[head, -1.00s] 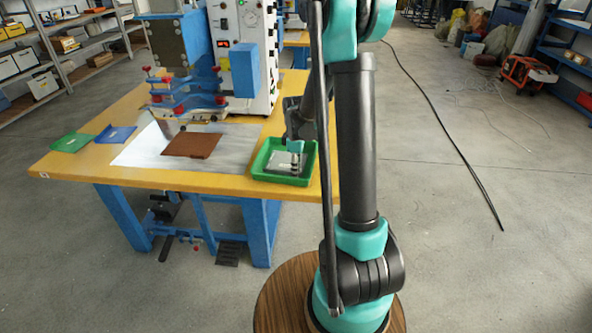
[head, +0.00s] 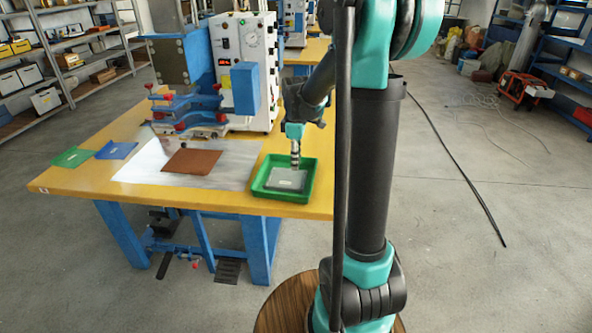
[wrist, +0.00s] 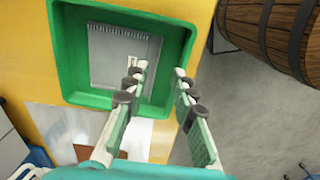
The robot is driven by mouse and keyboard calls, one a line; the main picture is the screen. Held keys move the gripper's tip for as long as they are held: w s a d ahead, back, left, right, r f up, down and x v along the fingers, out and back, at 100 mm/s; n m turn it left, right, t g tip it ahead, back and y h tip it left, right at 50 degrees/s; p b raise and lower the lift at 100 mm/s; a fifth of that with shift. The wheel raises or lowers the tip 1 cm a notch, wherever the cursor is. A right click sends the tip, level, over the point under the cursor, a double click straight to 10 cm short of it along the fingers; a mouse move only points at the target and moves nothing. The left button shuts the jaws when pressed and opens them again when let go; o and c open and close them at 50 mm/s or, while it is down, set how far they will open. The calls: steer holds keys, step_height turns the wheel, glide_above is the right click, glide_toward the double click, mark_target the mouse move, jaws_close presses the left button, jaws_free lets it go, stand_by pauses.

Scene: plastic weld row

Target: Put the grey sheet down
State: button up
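The grey sheet (head: 285,180) lies flat in the green tray (head: 257,188) at the right end of the yellow table. In the wrist view the grey sheet (wrist: 110,55) rests on the floor of the green tray (wrist: 65,60). My gripper (head: 295,166) is above the tray. In the wrist view the gripper's (wrist: 158,72) two fingers are spread apart with nothing between them. The fingertips appear apart from the sheet.
A brown sheet (head: 192,161) lies on the white plate (head: 140,168) before the welding machine (head: 240,60). A green sheet (head: 72,157) and a blue sheet (head: 117,150) lie at the table's left. A barrel (wrist: 275,30) shows in the wrist view.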

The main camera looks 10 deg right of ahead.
steer(key=s+d+f+m+t, duration=0.1)
steer(key=s+f+m+t, duration=0.1)
steer(key=s+m, duration=0.4)
steer(key=s+d+f+m+t, duration=0.1)
steer(key=s+f+m, duration=0.3)
steer(key=s, duration=1.2)
steer(key=m+t, duration=0.1)
steer(key=m, duration=0.2)
steer(key=shift+f+m, duration=0.3)
steer(key=shift+w, duration=0.1)
stand_by(0.3)
